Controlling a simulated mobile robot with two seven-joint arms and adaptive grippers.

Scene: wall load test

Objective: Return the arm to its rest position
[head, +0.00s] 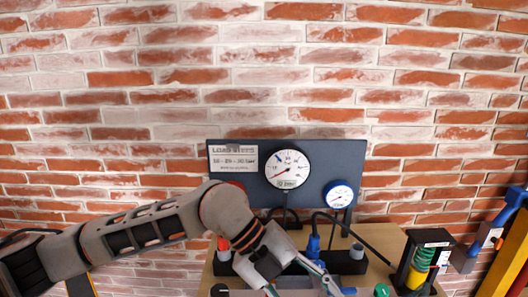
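My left arm (150,227) comes in from the left, rises to a rounded elbow and bends down to the right over the bench. My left gripper (298,286) is at the bottom edge, in front of the gauge panel's lower fittings. Its two finger links spread apart, but the tips are cut off or unclear, so I cannot tell whether it is open or shut. Nothing is clearly seen held in it.
A dark panel (238,178) carries a large gauge (288,169) and a smaller blue-rimmed gauge (339,196) above a wooden bench (375,240). Black hoses and a blue fitting (313,247) are close to my gripper. A black-framed device (424,259) stands right, near a blue-handled tool (508,205).

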